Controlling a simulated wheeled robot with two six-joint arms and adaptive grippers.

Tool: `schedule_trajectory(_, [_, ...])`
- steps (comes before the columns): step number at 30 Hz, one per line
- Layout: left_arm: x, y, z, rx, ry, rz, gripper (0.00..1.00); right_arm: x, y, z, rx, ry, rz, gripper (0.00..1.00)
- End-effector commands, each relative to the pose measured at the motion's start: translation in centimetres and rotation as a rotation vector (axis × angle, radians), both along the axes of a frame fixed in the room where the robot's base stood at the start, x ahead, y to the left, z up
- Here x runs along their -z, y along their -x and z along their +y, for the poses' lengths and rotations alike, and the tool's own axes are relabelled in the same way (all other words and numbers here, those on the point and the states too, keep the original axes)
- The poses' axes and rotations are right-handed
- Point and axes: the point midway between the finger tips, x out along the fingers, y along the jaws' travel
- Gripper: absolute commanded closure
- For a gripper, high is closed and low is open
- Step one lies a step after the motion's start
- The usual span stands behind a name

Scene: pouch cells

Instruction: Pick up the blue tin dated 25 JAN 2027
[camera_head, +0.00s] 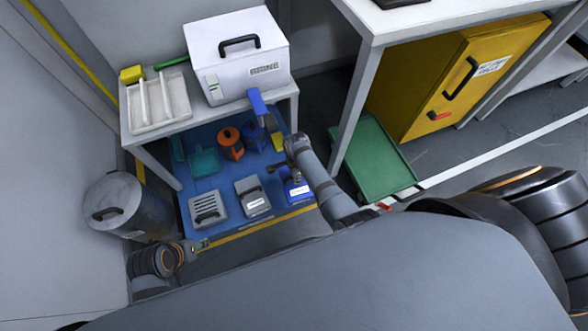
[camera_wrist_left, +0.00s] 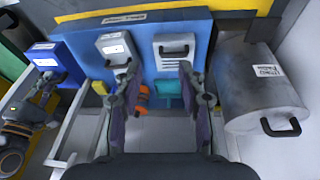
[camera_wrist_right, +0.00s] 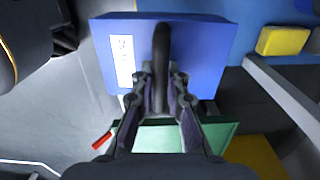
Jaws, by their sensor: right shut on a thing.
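The blue tin (camera_head: 297,189) is a blue box with a white label and a dark handle, at the front right of the blue mat. It fills the upper middle of the right wrist view (camera_wrist_right: 205,55) and also shows in the left wrist view (camera_wrist_left: 52,58). The label print is too small to read as a date. My right gripper (camera_wrist_right: 161,88) is shut on the tin's dark handle, above its top. I cannot tell whether the tin's base touches the mat. My left gripper (camera_wrist_left: 158,85) is open and empty, near the mat's front left corner.
A white-labelled grey tin (camera_head: 252,198) and a slatted grey tin (camera_head: 207,209) stand left of the blue tin. A metal drum (camera_head: 125,205) is at left. A table (camera_head: 160,133) overhangs the mat's back. A green cart (camera_head: 370,160) is at right.

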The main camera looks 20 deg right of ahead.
Motion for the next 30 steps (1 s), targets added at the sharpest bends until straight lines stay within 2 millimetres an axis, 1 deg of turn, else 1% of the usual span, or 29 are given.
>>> schedule_trajectory(1, [-2.3, 0.1, 0.4, 0.002, -0.016, 0.039, 0.60, -1.7, 0.6, 0.0, 0.000, 0.000, -0.001, 1.00])
schedule_trajectory(2, [-2.9, 0.2, 0.6, 0.002, -0.027, 0.068, 0.60, -1.9, 1.0, 0.0, 0.000, 0.000, -0.002, 1.00])
schedule_trajectory(5, [-3.8, 0.6, 1.8, -0.006, -0.067, 0.160, 0.60, -2.8, 2.6, -0.1, 0.000, 0.000, -0.002, 1.00])
schedule_trajectory(6, [-3.5, 0.7, 2.2, -0.011, -0.082, 0.191, 0.60, -2.8, 3.2, -0.2, 0.000, 0.000, -0.001, 1.00])
schedule_trajectory(7, [-1.8, 0.7, 2.3, -0.015, -0.083, 0.189, 0.60, -2.4, 3.2, -0.2, 0.000, 0.000, -0.004, 1.00])
schedule_trajectory(9, [0.3, 0.6, 2.7, -0.020, -0.088, 0.184, 0.60, -2.5, 3.6, -0.2, 0.000, 0.000, -0.004, 1.00])
schedule_trajectory(14, [4.7, 0.9, 3.7, -0.031, -0.104, 0.175, 0.60, -3.0, 4.8, -0.2, 0.000, 0.000, -0.004, 1.00])
schedule_trajectory(18, [8.1, 1.8, 4.6, -0.037, -0.119, 0.167, 0.60, -3.3, 5.7, -0.3, 0.000, 0.000, -0.003, 1.00])
schedule_trajectory(21, [9.9, 2.5, 5.1, -0.039, -0.128, 0.162, 0.60, -3.5, 6.3, -0.3, 0.000, 0.000, -0.004, 1.00])
schedule_trajectory(24, [11.3, 3.3, 5.5, -0.040, -0.133, 0.158, 0.60, -3.7, 6.7, -0.3, 0.000, 0.000, -0.004, 1.00])
schedule_trajectory(30, [12.7, 4.2, 5.9, -0.040, -0.139, 0.153, 0.60, -3.7, 7.2, -0.3, 0.000, 0.000, -0.005, 1.00])
